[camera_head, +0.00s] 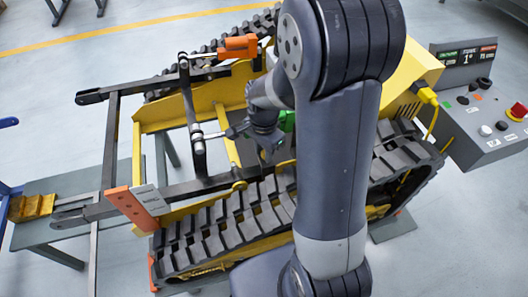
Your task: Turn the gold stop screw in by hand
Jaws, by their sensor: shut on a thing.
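My gripper (266,147) is below my wrist, over the middle of the yellow tracked carrier (158,119), and partly hidden by my own arm. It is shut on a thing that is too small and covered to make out. I cannot pick out the gold stop screw in this view. To the left of my gripper, a silver cylinder (196,131) sits on a black upright bar (189,98) of the frame. A thin grey link reaches from that cylinder towards my gripper.
Rubber tracks (222,226) run along the carrier's near side. Orange parts show at the orange clamp (238,46) and orange plate (130,207). A control console (480,118) with a red button stands at right. A yellow block (32,207) lies on the grey bench (66,186) at left.

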